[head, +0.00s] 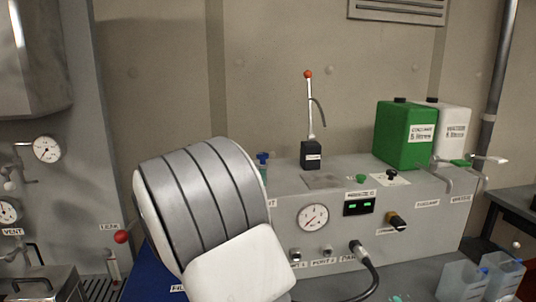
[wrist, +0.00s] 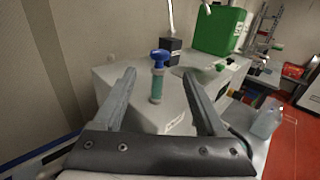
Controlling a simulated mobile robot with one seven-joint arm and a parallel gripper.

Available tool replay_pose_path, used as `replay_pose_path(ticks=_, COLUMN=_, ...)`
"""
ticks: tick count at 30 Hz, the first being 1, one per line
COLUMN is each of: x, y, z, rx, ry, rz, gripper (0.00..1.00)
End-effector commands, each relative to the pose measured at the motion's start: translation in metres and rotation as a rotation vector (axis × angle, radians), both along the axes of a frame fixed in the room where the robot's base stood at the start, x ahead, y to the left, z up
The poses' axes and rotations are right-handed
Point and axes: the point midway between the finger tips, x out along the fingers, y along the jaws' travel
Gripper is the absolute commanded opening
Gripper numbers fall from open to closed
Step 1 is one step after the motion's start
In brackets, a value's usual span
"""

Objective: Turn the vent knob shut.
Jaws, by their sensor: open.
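A blue knob (wrist: 159,56) tops an upright teal cylinder (wrist: 157,85) on the grey console. In the wrist view my gripper (wrist: 158,74) is open, with the knob and cylinder appearing between its fingers; I see no contact. In the head view the blue knob (head: 262,157) shows past my grey and white arm link, which hides my gripper and most of the cylinder. A label ending in T (head: 271,203) is partly covered beside it. A VENT label (head: 13,232) is on the left wall panel. Which knob is the vent knob is not certain from these frames.
A black box with a red-tipped lever (head: 311,154) stands behind the blue knob. A green knob (head: 361,178), a green canister (head: 405,135) and a white one (head: 455,128) are farther right. The console front has a gauge (head: 313,217) and a black cable (head: 373,272).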

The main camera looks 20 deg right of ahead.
Motion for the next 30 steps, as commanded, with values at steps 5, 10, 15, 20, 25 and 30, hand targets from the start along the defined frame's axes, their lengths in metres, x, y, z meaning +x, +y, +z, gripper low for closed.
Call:
replay_pose_path(ticks=5, x=0.022, y=-0.036, z=0.001, rx=-0.001, ry=0.000, rz=-0.005, gripper=0.74)
replay_pose_path(ticks=10, x=0.042, y=-0.067, z=0.001, rx=-0.001, ry=0.001, rz=-0.005, gripper=0.74)
replay_pose_path(ticks=15, x=0.059, y=-0.092, z=0.001, rx=0.000, ry=0.000, rz=-0.003, gripper=0.74)
replay_pose_path(ticks=20, x=0.069, y=-0.106, z=0.001, rx=0.001, ry=0.000, rz=-0.002, gripper=0.74)
replay_pose_path(ticks=25, x=0.073, y=-0.110, z=0.000, rx=0.001, ry=0.000, rz=0.000, gripper=0.74)
replay_pose_path(ticks=30, x=0.073, y=-0.110, z=0.000, rx=0.001, ry=0.000, rz=0.000, gripper=0.74)
